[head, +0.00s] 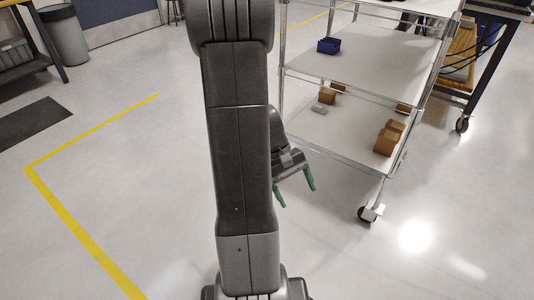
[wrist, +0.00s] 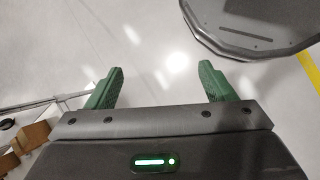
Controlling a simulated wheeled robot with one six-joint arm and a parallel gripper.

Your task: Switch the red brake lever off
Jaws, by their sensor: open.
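My gripper (head: 296,193) has green fingers, spread apart with nothing between them. I cannot make out a red brake lever in either view. The cart's near caster (head: 370,213) shows right of my gripper, apart from it, and no red part can be told on it. My arm hides part of the head view.
Brown boxes (head: 386,140) sit on the cart's lower shelf, and a blue bin (head: 328,46) sits on the shelf above. A dark-legged table (head: 490,60) stands behind right. A grey waste bin (head: 64,36) stands far left. The floor around my gripper is clear, with yellow tape (head: 85,238) left.

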